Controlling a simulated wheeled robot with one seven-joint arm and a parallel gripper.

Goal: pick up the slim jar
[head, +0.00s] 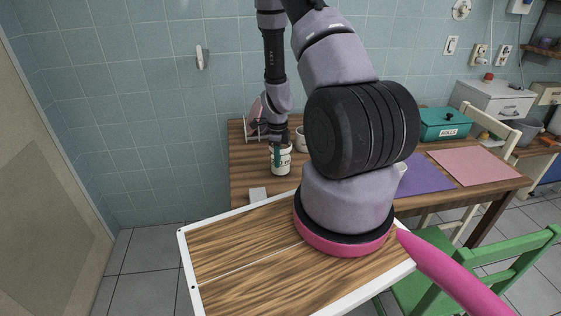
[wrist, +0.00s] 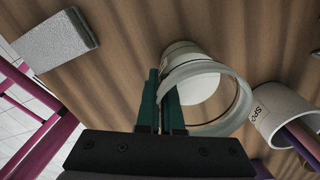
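A pale, open, round jar, which I take to be the slim jar, fills the middle of the wrist view (wrist: 235,88). A white lettered jar stands upright on the wooden table in the head view (head: 284,166) and seems to be the same one. My gripper (wrist: 161,88) points down at its rim, also seen in the head view (head: 276,155). Its two green fingers are close together, one apparently outside the rim and one inside, with the jar's wall between them. Whether they press on the wall cannot be seen.
A white pot (wrist: 262,112) marked "SPO", holding purple utensils, stands close to the jar. A grey block (wrist: 55,42) lies on the table, also in the head view (head: 258,195). A teal box (head: 445,124) and purple mat (head: 425,174) lie to the right.

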